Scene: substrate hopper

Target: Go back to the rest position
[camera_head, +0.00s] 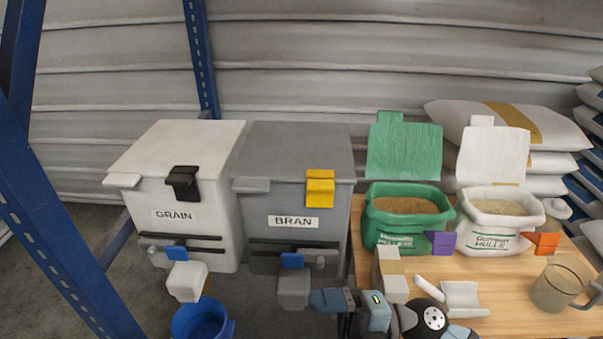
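My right gripper (322,300) is low in the middle of the head view, at the end of an arm that comes in from the lower right and points left. It is close to the grey spout of the bran hopper (300,225); I cannot tell whether they touch. Its fingers are small and seen edge-on, so open or shut is unclear. My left gripper is not in view. The grain hopper (190,232) stands left of the bran hopper. Both lids are down. A blue bucket (203,322) is below the grain spout, cut off by the bottom edge.
A wooden table (500,265) at right holds an open green sack (400,232), an open white sack (500,235), a white scoop (462,298) and a clear jug (556,290). My forearm passes the table's front left. A blue rack post (60,250) stands at left.

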